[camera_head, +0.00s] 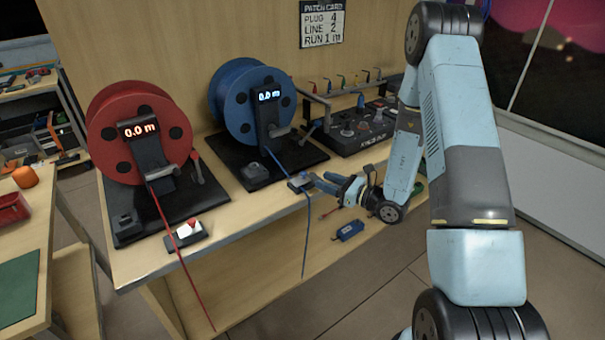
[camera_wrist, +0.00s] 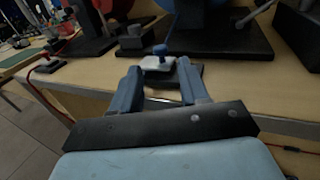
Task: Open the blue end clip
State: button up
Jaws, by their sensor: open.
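The blue end clip (camera_head: 299,183) sits at the front edge of the bench, in front of the blue reel. The blue line passes through it and hangs down over the edge. In the wrist view the clip (camera_wrist: 157,63) shows a pale plate with a blue knob on top, on a dark base. My gripper (camera_head: 318,184) is open, just in front of the clip at about its height. In the wrist view the two fingers (camera_wrist: 157,76) stand either side of the clip in the picture. Whether they touch it I cannot tell.
The blue reel (camera_head: 240,100) and the red reel (camera_head: 137,125) stand on the bench, both displays reading 0.0 m. A red end clip (camera_head: 187,233) is at the left front edge. A control panel (camera_head: 350,130) is at the right.

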aim_at(306, 174)
jog(key=x, duration=0.9)
jog(key=shift+s, duration=0.1)
jog(key=shift+c, duration=0.2)
grip_shut()
